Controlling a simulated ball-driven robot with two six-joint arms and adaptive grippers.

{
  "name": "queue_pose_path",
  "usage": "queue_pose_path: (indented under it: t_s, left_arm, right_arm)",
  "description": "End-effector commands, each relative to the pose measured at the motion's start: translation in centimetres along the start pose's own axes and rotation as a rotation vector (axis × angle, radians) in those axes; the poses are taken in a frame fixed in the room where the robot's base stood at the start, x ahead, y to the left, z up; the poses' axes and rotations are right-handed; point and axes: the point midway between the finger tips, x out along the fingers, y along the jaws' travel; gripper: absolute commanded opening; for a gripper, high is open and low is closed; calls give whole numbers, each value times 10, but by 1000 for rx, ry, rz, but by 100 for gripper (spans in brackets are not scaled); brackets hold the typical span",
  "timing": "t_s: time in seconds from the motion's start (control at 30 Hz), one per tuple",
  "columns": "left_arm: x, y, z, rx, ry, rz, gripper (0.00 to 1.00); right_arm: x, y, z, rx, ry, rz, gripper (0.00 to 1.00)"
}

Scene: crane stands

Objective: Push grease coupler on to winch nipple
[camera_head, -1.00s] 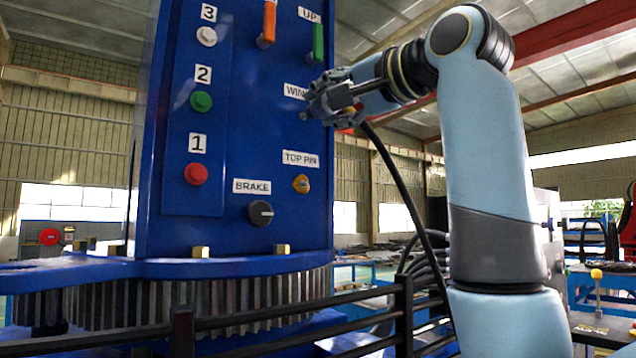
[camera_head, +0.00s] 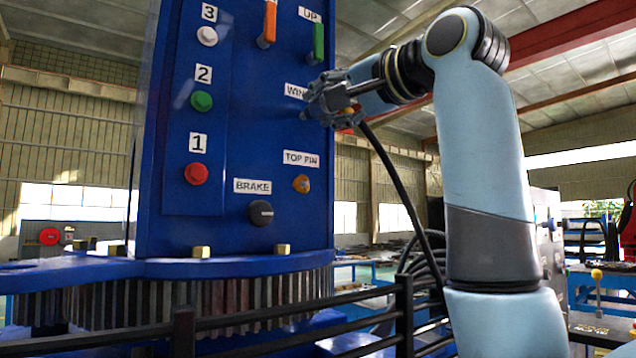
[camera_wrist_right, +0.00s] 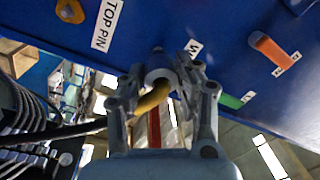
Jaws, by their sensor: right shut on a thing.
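My right gripper (camera_head: 322,102) is at the blue panel, beside the partly covered winch label (camera_head: 294,91). In the right wrist view its two fingers (camera_wrist_right: 160,88) are shut around the grey grease coupler (camera_wrist_right: 161,77). A yellow piece (camera_wrist_right: 152,98) shows behind the coupler's end, and a black hose (camera_head: 398,180) hangs down from the gripper. A small dark tip (camera_wrist_right: 158,50), perhaps the winch nipple, shows at the coupler's front by the panel. Whether the coupler is seated on it cannot be told. My left gripper is not in view.
The blue panel (camera_head: 225,150) carries an orange top pin nipple (camera_head: 301,184), a black brake knob (camera_head: 261,212), numbered buttons and orange and green levers (camera_head: 318,43). Black railing (camera_head: 300,307) and a ribbed gear (camera_head: 190,302) lie below.

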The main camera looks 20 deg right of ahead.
Motion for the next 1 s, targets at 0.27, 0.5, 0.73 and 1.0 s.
queue_pose_path:
  t_s: [0.27, 0.5, 0.73, 1.0]
  left_arm:
    - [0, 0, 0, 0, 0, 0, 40]
    - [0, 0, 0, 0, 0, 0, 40]
    - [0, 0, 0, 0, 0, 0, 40]
    - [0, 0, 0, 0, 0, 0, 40]
  right_arm:
    - [6, 0, 0, 1, 1, -2, 0]
    - [12, 0, 0, 0, 1, -1, 0]
    - [15, 0, 0, -1, 1, 0, 41]
    - [15, 1, 0, 0, 1, 0, 59]
